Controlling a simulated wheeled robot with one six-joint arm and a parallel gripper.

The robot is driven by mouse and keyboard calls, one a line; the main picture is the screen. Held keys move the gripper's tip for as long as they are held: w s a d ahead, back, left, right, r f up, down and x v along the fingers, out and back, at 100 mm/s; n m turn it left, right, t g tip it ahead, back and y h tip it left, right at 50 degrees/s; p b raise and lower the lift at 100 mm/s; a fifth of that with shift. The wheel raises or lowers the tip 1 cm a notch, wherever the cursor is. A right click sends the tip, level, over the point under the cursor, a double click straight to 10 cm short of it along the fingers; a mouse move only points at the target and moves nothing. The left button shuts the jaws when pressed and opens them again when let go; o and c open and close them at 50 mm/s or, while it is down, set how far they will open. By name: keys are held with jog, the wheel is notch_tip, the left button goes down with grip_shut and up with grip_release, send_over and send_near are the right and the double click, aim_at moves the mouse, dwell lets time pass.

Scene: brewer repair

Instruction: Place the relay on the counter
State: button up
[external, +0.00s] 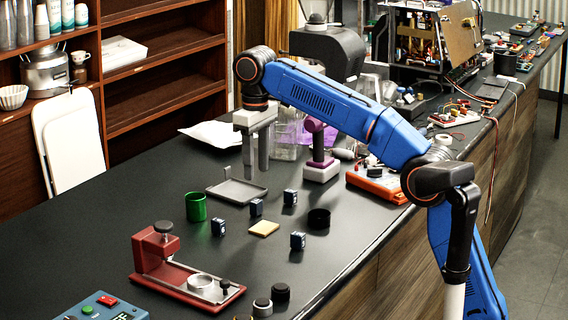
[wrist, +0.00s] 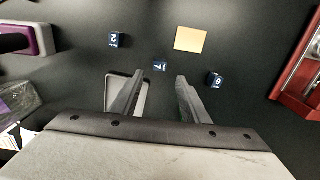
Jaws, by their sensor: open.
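Several small dark blue cubes with white markings, which look like relays, sit on the black counter (external: 345,222). One (external: 290,197) is nearest the purple device, one (external: 256,207) is in front of the grey tray, one (external: 218,227) is beside the green cylinder, and one (external: 297,240) is nearer the front edge. The wrist view shows cubes marked 2 (wrist: 116,40), 7 (wrist: 160,65) and 6 (wrist: 215,80). Which one is the task's relay I cannot tell. My gripper (external: 256,172) is open and empty above the tray, pointing down; its fingers (wrist: 160,82) flank the 7 cube in the wrist view.
A shallow grey tray (external: 237,190), tan square (external: 264,228), green cylinder (external: 195,207) and black round cup (external: 319,218) are nearby. A red stand (external: 152,262) is at front left. A purple-and-white device (external: 320,165) and orange case (external: 378,184) stand to the right.

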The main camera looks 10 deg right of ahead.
jog(key=shift+r, duration=0.8)
jog(key=shift+c, duration=0.2)
jog(key=m+t+h, duration=0.3)
jog(key=m, duration=1.5)
send_over(256, 200)
jog(key=s+a, duration=0.2)
notch_tip(256, 200, down, 5)
jog(key=shift+x, duration=3.85)
jog(key=shift+s, duration=0.1)
grip_shut()
